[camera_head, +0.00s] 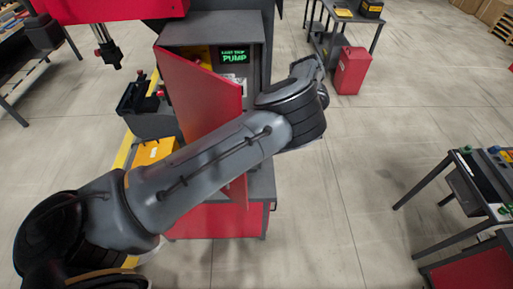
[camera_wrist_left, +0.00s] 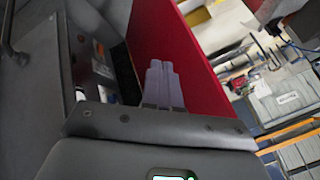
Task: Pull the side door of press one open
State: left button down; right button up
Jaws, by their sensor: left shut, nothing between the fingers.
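The red side door (camera_head: 205,92) of the press stands partly open, swung out from the grey cabinet (camera_head: 215,28) in the head view. My left arm crosses in front of the door's lower part, hiding some of it. In the left wrist view my left gripper (camera_wrist_left: 163,86) is shut and empty, its fingers in front of the red door (camera_wrist_left: 180,45). The cabinet's opening is to their left. I cannot tell whether the fingers touch the door. In the head view the fingertips cannot be made out. My right gripper is in neither view.
A green-lit screen reading "PUMP" (camera_head: 234,56) shows inside the cabinet. A red canister (camera_head: 352,70) stands on the floor to the right, beside a dark table. Another table (camera_head: 465,190) is at the far right. The floor between is clear.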

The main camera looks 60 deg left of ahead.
pick_arm(q)
jog(key=s+f+p, duration=0.5)
jog(key=s+f, duration=0.3)
jog(key=s, duration=0.1)
jog(key=shift+a, duration=0.2)
dwell(0.6)
